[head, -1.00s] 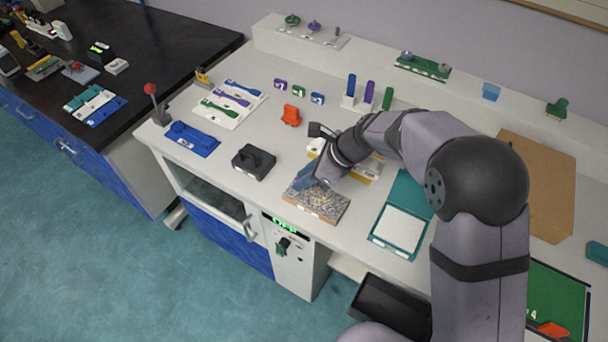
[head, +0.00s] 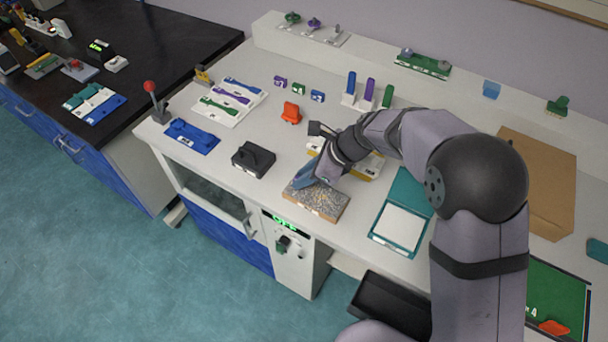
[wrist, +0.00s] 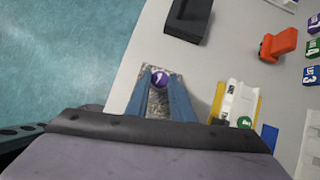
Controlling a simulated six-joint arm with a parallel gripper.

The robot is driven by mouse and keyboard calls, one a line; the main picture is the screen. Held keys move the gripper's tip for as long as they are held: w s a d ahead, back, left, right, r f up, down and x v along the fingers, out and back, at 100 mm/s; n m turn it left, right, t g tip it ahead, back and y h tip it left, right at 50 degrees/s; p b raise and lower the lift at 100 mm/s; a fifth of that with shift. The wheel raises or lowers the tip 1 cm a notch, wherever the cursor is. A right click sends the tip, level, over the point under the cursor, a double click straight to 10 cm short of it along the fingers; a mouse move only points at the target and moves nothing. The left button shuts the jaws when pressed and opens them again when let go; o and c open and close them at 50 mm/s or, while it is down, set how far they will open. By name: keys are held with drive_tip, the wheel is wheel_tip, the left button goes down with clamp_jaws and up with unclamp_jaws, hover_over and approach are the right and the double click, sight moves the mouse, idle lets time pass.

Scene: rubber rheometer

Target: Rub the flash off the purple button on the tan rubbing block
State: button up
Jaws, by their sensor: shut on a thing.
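The purple button (wrist: 159,79) shows in the wrist view between the tips of my two blue fingers, with a pale mark on its face. My gripper (wrist: 160,84) is shut on it. The rubbing block (wrist: 150,69) lies under the fingertips and has a speckled grey top. In the head view the block (head: 328,206) shows tan sides and lies near the bench's front edge. There my gripper (head: 302,184) is low over the block's left part, and the button is hidden. I cannot tell whether the button touches the block, and no flash can be made out.
A black block with a handle (head: 253,160) stands left of the rubbing block. A teal-framed white pad (head: 399,228) lies to the right. An orange piece (head: 291,113) stands behind. A white and yellow holder (wrist: 238,102) is close to my right finger in the wrist view.

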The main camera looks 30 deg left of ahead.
drive_tip(key=shift+f, duration=0.5)
idle(0.3)
drive_tip(key=shift+d+f, duration=0.1)
drive_tip(key=shift+d, duration=0.05)
idle(1.4)
drive_tip(key=shift+d, duration=1.7)
drive_tip(key=shift+d+b, duration=0.3)
drive_tip(key=shift+d, duration=1.5)
drive_tip(key=shift+d, duration=0.1)
drive_tip(key=shift+d, duration=1.7)
drive_tip(key=shift+a, duration=0.15)
